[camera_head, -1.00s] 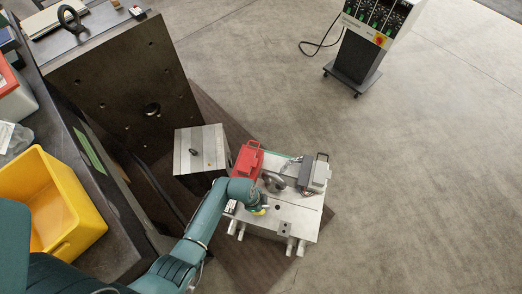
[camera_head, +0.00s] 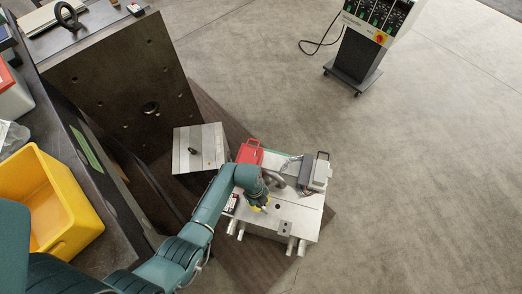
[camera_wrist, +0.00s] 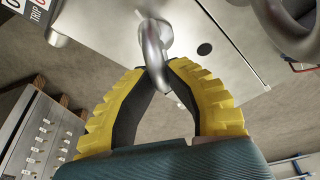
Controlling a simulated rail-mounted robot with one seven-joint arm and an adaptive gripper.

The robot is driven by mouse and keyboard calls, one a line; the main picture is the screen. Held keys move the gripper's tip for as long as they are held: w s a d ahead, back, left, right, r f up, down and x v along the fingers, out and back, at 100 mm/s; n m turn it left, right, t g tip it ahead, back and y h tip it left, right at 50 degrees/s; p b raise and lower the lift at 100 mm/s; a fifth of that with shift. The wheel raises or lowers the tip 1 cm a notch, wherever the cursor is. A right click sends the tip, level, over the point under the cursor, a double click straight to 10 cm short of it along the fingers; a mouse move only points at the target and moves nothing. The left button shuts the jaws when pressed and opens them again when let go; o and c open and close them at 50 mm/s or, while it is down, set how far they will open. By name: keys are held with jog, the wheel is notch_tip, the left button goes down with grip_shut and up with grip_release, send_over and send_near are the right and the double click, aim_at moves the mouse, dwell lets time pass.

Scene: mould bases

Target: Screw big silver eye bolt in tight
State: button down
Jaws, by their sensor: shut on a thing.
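In the wrist view, a silver eye bolt (camera_wrist: 152,42) stands at the pale metal mould block (camera_wrist: 225,40). My gripper (camera_wrist: 160,76) has its yellow, dark-lined fingers closed on the near side of the bolt's ring. The bolt's foot is hard to make out, so I cannot tell how deep it sits. In the head view, my gripper (camera_head: 263,205) is low over the left part of the mould block (camera_head: 300,212). The held bolt is mostly hidden there by the gripper and wrist.
Another thick grey ring (camera_wrist: 292,18) is close by at the upper right in the wrist view. A red case (camera_head: 249,154) and a grey device (camera_head: 316,174) stand on the block. A smaller plate (camera_head: 200,150) lies to the left.

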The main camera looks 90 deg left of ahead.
jog(key=m+g, duration=0.1)
jog(key=m, duration=0.2)
jog(key=shift+f+m, duration=0.15)
jog(key=shift+m, duration=0.15)
jog(key=c, duration=1)
grip_release()
jog(key=p+v, duration=0.3)
jog(key=d+p+v, duration=0.1)
jog(key=p+v, duration=0.1)
jog(key=shift+w+r, duration=0.15)
jog(key=shift+r, duration=0.2)
jog(key=shift+o, duration=0.3)
jog(key=shift+f, duration=0.15)
